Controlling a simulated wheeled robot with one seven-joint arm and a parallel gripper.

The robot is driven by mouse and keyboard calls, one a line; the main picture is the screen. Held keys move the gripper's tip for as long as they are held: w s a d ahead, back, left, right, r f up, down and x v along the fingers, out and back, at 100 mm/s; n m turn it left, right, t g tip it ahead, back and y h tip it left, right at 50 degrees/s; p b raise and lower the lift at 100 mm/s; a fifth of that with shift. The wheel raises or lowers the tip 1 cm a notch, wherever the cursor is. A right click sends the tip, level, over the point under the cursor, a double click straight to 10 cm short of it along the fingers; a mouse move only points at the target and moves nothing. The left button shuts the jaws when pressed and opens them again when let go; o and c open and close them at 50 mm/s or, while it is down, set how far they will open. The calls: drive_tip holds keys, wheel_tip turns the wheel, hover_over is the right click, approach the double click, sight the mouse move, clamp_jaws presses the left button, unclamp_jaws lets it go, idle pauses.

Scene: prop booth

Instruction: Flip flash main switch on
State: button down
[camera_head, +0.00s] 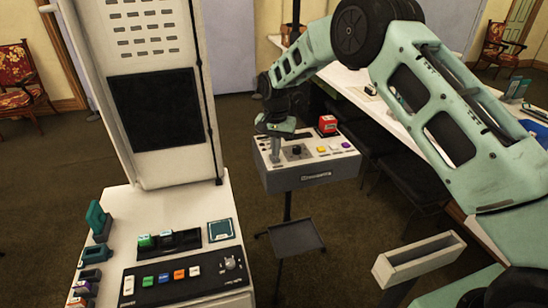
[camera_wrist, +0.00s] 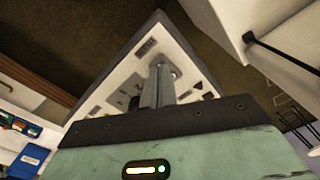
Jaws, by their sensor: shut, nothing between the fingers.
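A grey control box (camera_head: 310,180) with a pale top stands on a thin stand in the middle of the head view. Its top bears a black knob (camera_head: 297,151), a red block (camera_head: 328,124) and small coloured buttons. The box's panel (camera_wrist: 126,72) fills the middle of the wrist view, seen at a slant. My gripper (camera_head: 276,158) points down at the left end of the box top. Its shut, empty fingers (camera_wrist: 159,68) are close to a small round grey fitting on the panel. Whether they touch it, and which part is the flash main switch, I cannot tell; the fingers hide part of the panel.
A white console (camera_head: 215,200) with coloured buttons and a tall upright panel stands at the left. A long white table (camera_head: 352,84) runs behind my arm at the right, with dark chairs below. A small dark tray (camera_head: 297,238) sits low on the stand.

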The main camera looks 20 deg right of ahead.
sight(276, 159)
drive_tip(key=shift+f+b, duration=0.35)
drive_tip(key=shift+f, duration=0.35)
idle(0.3)
wheel_tip(276, 159, up, 7)
drive_tip(key=p, duration=0.4)
idle(0.4)
